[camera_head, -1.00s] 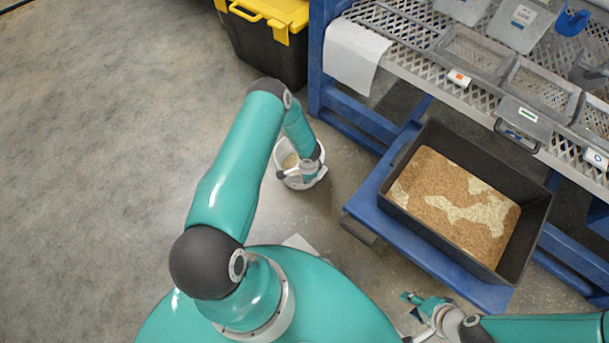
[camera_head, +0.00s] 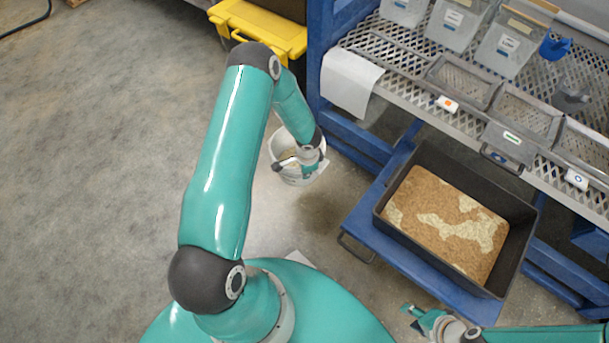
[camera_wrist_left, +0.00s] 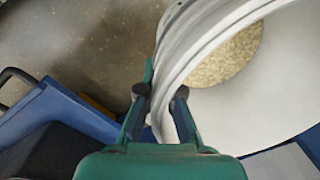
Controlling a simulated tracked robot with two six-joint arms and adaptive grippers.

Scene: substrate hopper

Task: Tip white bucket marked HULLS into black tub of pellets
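The white bucket (camera_head: 279,152) is left of the tub in the head view, with pale flaky material inside; no marking on it is readable. My left gripper (camera_head: 308,165) is at its rim. In the left wrist view, my left gripper (camera_wrist_left: 162,105) straddles the wall of the white bucket (camera_wrist_left: 225,115), one finger inside and one outside, and is shut on it. The black tub (camera_head: 520,245) holds brown pellets with pale patches on top. My right gripper (camera_head: 421,314) is in front of the tub, with nothing visible in it; its opening is unclear.
The tub rests on a blue platform (camera_head: 385,240) with a side handle. A mesh shelf (camera_head: 410,92) with bins and trays stands behind it. Open concrete floor (camera_head: 100,170) lies to the left.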

